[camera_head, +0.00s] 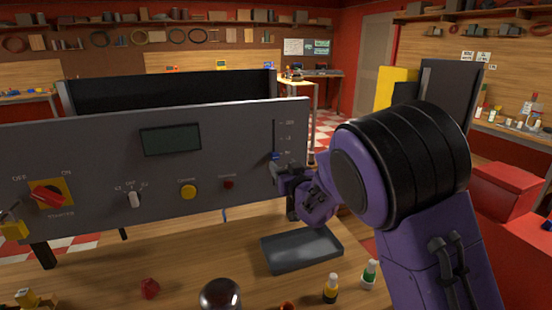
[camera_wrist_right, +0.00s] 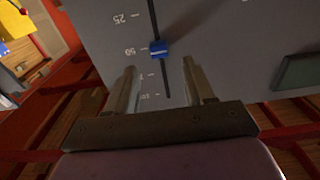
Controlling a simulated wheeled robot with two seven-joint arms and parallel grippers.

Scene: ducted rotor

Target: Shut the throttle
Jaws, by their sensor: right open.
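The throttle is a small blue slider knob (camera_head: 275,156) in a dark vertical slot near the right end of the grey control panel (camera_head: 100,155). In the right wrist view the picture is turned over, and the blue knob (camera_wrist_right: 158,49) sits at about the 50 mark. My right gripper (camera_head: 279,170) is at the panel, just below the knob in the head view. In the wrist view the open right gripper (camera_wrist_right: 160,82) has empty space between its fingers, with the knob beyond their tips. The gripper hides the lower slot in the head view. My left gripper is out of view.
The panel also carries a red starter switch (camera_head: 47,196), a white selector (camera_head: 134,199), a yellow button (camera_head: 188,191) and a small red button (camera_head: 228,184). Below, a grey tray (camera_head: 300,250), small bottles (camera_head: 331,288) and a glassy dome (camera_head: 220,295) stand on the wooden bench.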

